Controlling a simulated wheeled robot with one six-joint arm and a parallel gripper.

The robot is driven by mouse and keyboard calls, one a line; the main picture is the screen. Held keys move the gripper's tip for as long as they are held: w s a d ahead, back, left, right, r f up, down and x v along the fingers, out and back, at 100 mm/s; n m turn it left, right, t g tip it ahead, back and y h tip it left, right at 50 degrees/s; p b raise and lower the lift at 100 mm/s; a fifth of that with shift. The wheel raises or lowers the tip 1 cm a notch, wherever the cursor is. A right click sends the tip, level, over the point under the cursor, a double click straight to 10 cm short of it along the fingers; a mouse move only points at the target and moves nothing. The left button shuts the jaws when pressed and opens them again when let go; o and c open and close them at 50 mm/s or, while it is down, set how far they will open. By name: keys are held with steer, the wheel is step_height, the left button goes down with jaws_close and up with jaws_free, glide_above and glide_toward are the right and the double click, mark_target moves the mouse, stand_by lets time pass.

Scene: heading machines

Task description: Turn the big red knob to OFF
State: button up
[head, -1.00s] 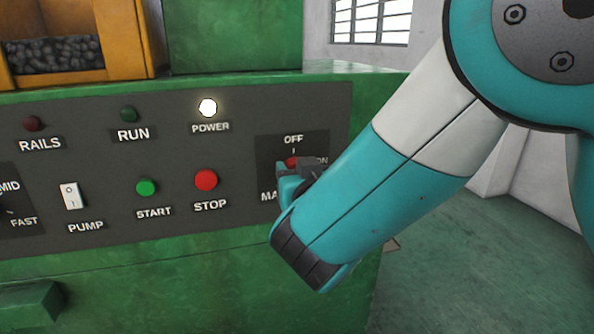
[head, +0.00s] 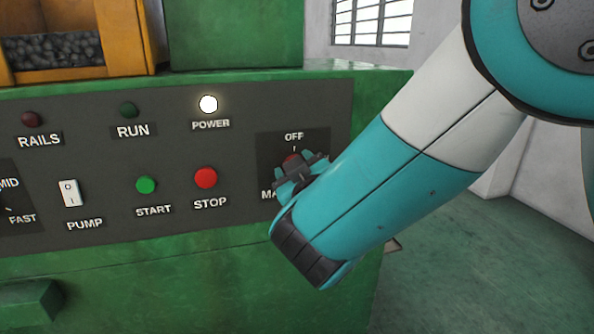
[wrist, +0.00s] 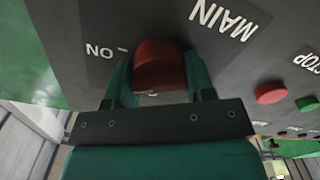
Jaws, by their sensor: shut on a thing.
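The big red knob (head: 291,160) sits on a dark plate under the OFF label (head: 294,136), at the right end of the grey panel. In the head view most of it is hidden behind my gripper (head: 301,174), and I cannot tell where it points. In the wrist view the knob (wrist: 158,60) stands between the two teal fingers of my gripper (wrist: 158,72), which are shut on it. The ON label (wrist: 100,50) shows to its left there, and MAIN (wrist: 228,18) to its upper right.
The white POWER lamp (head: 208,104) is lit. The red STOP button (head: 205,178), green START button (head: 145,185) and white PUMP switch (head: 70,193) lie left of my gripper. Open floor (head: 470,260) is at the right.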

steer(key=n, duration=0.5)
steer(key=shift+a+n+p, duration=0.1)
steer(key=shift+n+p, duration=0.2)
steer(key=shift+p, duration=0.1)
steer(key=n+p, duration=0.2)
steer(key=n, duration=0.4)
steer(key=shift+f, duration=0.2)
steer(key=shift+n, duration=0.3)
steer(key=o, duration=0.9)
steer(key=shift+s, duration=0.1)
steer(key=shift+s, duration=0.1)
